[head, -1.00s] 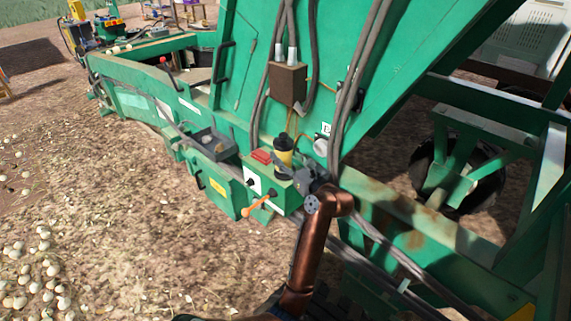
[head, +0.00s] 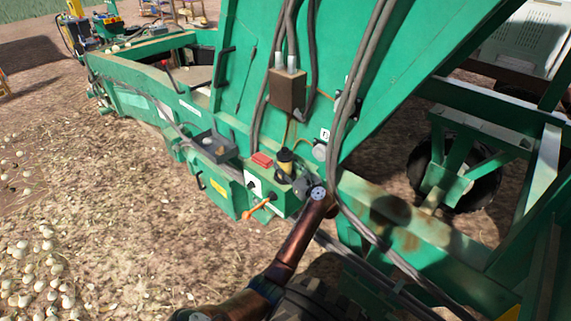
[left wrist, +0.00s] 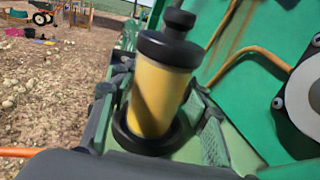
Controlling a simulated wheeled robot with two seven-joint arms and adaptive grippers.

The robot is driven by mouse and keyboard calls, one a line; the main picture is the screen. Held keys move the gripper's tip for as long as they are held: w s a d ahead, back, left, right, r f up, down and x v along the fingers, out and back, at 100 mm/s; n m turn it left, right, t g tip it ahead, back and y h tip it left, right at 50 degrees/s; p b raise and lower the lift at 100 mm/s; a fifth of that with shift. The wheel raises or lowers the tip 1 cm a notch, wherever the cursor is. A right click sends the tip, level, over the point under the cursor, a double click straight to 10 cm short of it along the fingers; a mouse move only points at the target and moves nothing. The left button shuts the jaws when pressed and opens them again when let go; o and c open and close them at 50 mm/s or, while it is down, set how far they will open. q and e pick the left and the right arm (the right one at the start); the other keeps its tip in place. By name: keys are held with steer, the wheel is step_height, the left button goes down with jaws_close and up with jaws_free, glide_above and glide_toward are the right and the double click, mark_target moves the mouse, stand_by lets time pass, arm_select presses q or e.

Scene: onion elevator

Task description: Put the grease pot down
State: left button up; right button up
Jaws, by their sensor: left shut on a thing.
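The grease pot (head: 284,164) is a yellow cylinder with a black cap and knob. It stands almost upright at the green box on the machine's side, just right of a red block. In the left wrist view the pot (left wrist: 158,95) fills the middle, its foot inside a black ring low over the green surface. Whether the foot bears on that surface is hard to tell. My left gripper (head: 289,182) is shut on the pot, a dark finger on each side; it also shows in the left wrist view (left wrist: 158,128). My right gripper is out of view.
The red block (head: 262,160), a grey open tray (head: 213,146) and an orange lever (head: 258,208) lie left of the pot. Cables and a round grey fitting (head: 320,151) are close on its right. The green sloping panel (head: 250,75) rises behind.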

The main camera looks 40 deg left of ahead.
arm_select(q)
steer(key=shift+f+b, duration=0.35)
steer(key=o, duration=1.3)
steer(key=shift+r, duration=0.1)
steer(key=shift+r, duration=0.1)
steer(key=shift+d, duration=0.25)
steer(key=shift+b+v, duration=1.85)
steer(key=shift+v, duration=3.95)
steer(key=shift+r, duration=0.1)
